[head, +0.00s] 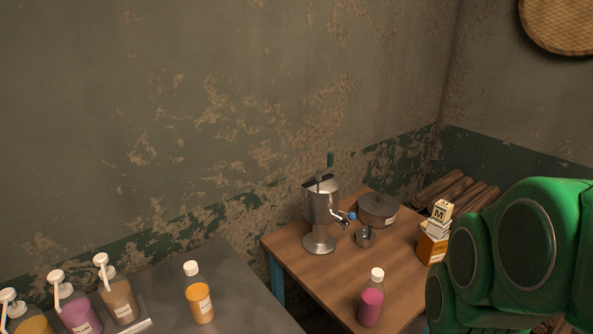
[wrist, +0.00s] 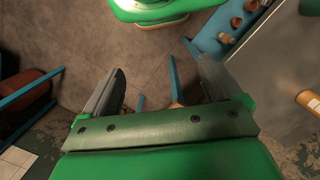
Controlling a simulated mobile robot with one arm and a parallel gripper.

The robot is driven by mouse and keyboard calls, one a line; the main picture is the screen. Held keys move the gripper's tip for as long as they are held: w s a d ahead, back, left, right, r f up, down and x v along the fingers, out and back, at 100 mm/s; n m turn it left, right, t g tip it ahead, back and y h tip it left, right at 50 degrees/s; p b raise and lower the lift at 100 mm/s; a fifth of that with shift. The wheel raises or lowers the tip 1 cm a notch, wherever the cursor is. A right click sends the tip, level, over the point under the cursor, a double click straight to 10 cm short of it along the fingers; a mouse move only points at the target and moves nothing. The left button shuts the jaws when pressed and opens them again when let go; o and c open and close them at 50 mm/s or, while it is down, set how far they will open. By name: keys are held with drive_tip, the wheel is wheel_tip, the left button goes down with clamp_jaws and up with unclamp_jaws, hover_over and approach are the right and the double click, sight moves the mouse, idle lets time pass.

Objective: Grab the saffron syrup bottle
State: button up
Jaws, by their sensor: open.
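A bottle of orange-yellow syrup with a white cap and pale label (head: 199,300), which looks like the saffron syrup, stands upright on the grey counter (head: 225,262) in the head view. An orange bottle with a pale label, probably the same one, is cut off at the right edge of the wrist view (wrist: 309,101). My gripper (wrist: 160,68) is open in the wrist view, with nothing between its fingers, and floor shows beyond them. The bottle lies to the right of it, apart. The head view shows my green arm at the right but not the fingers.
Several pump bottles, including a purple one (head: 78,311) and a brown one (head: 120,303), stand left on the counter. The wooden table (head: 300,275) holds a metal dispenser (head: 320,205), a lidded pot (head: 378,209), a pink bottle (head: 371,304) and small boxes (head: 433,243).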

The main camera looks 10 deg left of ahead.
drive_tip(key=w+a+f+m+g+y, duration=0.1)
drive_tip(key=w+a+y, duration=0.2)
drive_tip(key=a, duration=0.6)
drive_tip(key=w+a+f+g+y, duration=0.1)
drive_tip(key=w+a+y, duration=0.2)
drive_tip(key=a, duration=0.5)
drive_tip(key=m+t+y, duration=0.1)
drive_tip(key=m+y, duration=0.7)
drive_tip(key=m, duration=0.3)
hover_over(199, 296)
drive_tip(key=s+d, duration=0.4)
drive_tip(key=d, duration=0.4)
wheel_tip(199, 296, down, 4)
drive_tip(key=w+f+m+t, duration=0.1)
drive_tip(key=w+f+m, duration=0.1)
drive_tip(key=w+a+f+m+t, duration=0.1)
drive_tip(key=w+f+m, duration=0.1)
drive_tip(key=f, duration=0.1)
drive_tip(key=w+a+f+m, duration=0.1)
drive_tip(key=w+f+m, duration=0.1)
drive_tip(key=f, duration=0.1)
drive_tip(key=shift+w+a+t+y, duration=0.15)
drive_tip(key=shift+a+t+y, duration=0.15)
drive_tip(key=shift+t, duration=0.1)
drive_tip(key=shift+f+x, duration=0.15)
drive_tip(key=shift+x, duration=1.8)
drive_tip(key=shift+f+x, duration=0.15)
drive_tip(key=shift+x, duration=1.75)
drive_tip(key=shift+d, duration=0.15)
drive_tip(key=shift+c, duration=0.2)
